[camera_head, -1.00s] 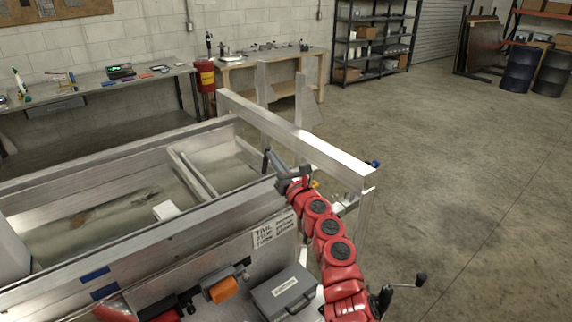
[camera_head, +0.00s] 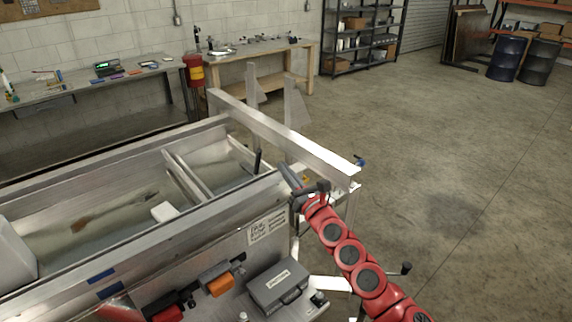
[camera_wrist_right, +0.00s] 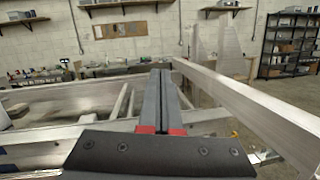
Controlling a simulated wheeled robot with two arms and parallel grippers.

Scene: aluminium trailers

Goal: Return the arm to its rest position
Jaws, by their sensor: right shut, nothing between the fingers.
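My right arm (camera_head: 348,254) is red with dark joint caps and comes in from the lower right in the head view. Its gripper (camera_head: 289,176) is at the near end of the aluminium beam, beside the trailer's corner. In the right wrist view the two dark fingers of the right gripper (camera_wrist_right: 163,78) lie side by side, shut and empty, pointing over the trailer (camera_wrist_right: 30,142). My left gripper is not in view.
The trailer bed (camera_head: 75,274) fills the left. The aluminium beam (camera_head: 290,138) runs beside the gripper. A crank handle (camera_head: 405,268) stands by the arm. Open floor (camera_head: 450,190) lies to the right.

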